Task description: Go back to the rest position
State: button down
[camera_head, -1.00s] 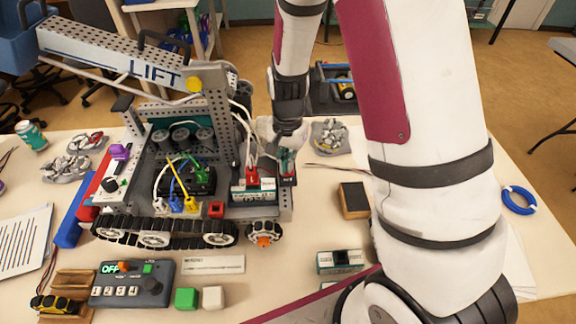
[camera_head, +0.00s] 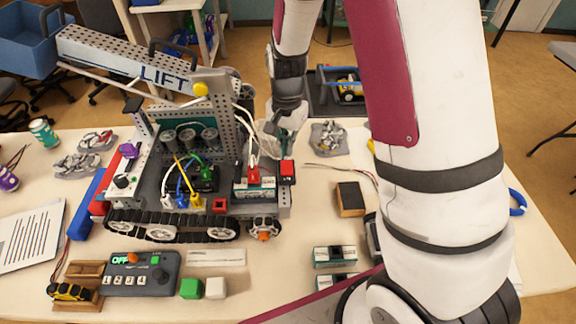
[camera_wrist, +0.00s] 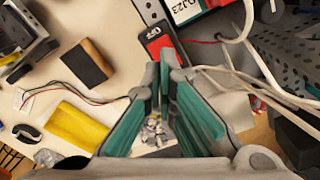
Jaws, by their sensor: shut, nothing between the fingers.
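My gripper (camera_head: 282,142) hangs at the right end of the tracked lift robot (camera_head: 205,120), just above and behind a red switch block (camera_head: 287,172). Its teal-padded fingers also show in the wrist view (camera_wrist: 166,72), with tips together and nothing held. The red switch block shows there just beyond the tips (camera_wrist: 166,48), and the fingers look clear of it. The labelled battery (camera_head: 254,188) with a red plug sits beside the switch. My arm rises from the gripper and passes across the right side of the head view, hiding part of the table.
White cables (camera_wrist: 235,65) loop close to my gripper. A control box (camera_head: 140,273) with a lit "OFF" sign lies at the front left. A black-and-wood block (camera_head: 350,199), teal-labelled modules (camera_head: 334,256) and a grey part in a bag (camera_head: 328,138) lie on the table (camera_head: 310,220).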

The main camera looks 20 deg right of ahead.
dwell(0.4)
jog(key=s+r+n+t, duration=0.15)
jog(key=s+r, duration=0.25)
jog(key=r, duration=0.5)
jog(key=s+r+n+t, duration=0.1)
jog(key=s+r+n, duration=0.25)
jog(key=r, duration=0.65)
jog(key=s+r+n+t, duration=0.3)
jog(key=s+r, duration=0.4)
jog(key=s, duration=0.7)
jog(key=shift+s+r+n, duration=0.15)
jog(key=shift+r+n, duration=0.25)
jog(key=shift+n, duration=0.4)
